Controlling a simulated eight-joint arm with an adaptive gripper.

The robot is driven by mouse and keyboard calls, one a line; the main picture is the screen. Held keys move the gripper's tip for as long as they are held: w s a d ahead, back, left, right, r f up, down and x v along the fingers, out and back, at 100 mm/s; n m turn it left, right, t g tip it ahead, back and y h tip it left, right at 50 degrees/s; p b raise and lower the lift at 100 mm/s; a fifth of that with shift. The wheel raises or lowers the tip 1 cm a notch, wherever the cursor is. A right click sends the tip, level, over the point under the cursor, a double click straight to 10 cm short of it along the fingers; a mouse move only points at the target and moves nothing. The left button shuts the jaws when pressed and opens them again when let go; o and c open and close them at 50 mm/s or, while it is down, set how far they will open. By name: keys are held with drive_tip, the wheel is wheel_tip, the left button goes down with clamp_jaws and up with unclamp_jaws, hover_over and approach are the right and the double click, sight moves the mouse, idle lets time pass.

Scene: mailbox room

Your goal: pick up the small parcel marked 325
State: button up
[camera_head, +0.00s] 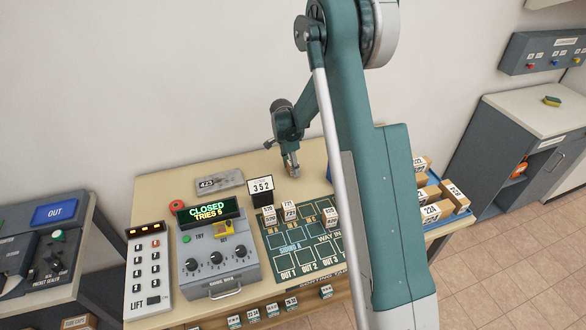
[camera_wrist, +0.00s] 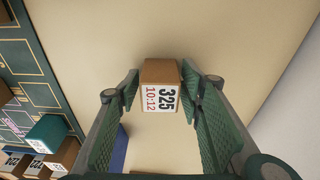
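The small brown parcel marked 325 (camera_wrist: 160,88) sits between the fingertips of my gripper (camera_wrist: 160,85) in the wrist view. Its white label also reads 10:12 and faces the camera. A green finger pad lies against each side of it, so the gripper looks shut on it. In the head view my gripper (camera_head: 291,165) is over the back part of the table (camera_head: 150,200), with a small brown shape at its tip. I cannot tell whether the parcel touches the tabletop.
Several small parcels (camera_head: 290,212) stand on the green board (camera_head: 290,262). A control box (camera_head: 215,262) with a CLOSED display is to the left. A blue tray (camera_head: 447,222) of parcels is to the right.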

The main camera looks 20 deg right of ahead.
drive_tip(key=c, duration=0.7)
drive_tip(key=shift+o, duration=0.2)
drive_tip(key=shift+r, duration=0.15)
drive_tip(key=shift+r, duration=4.85)
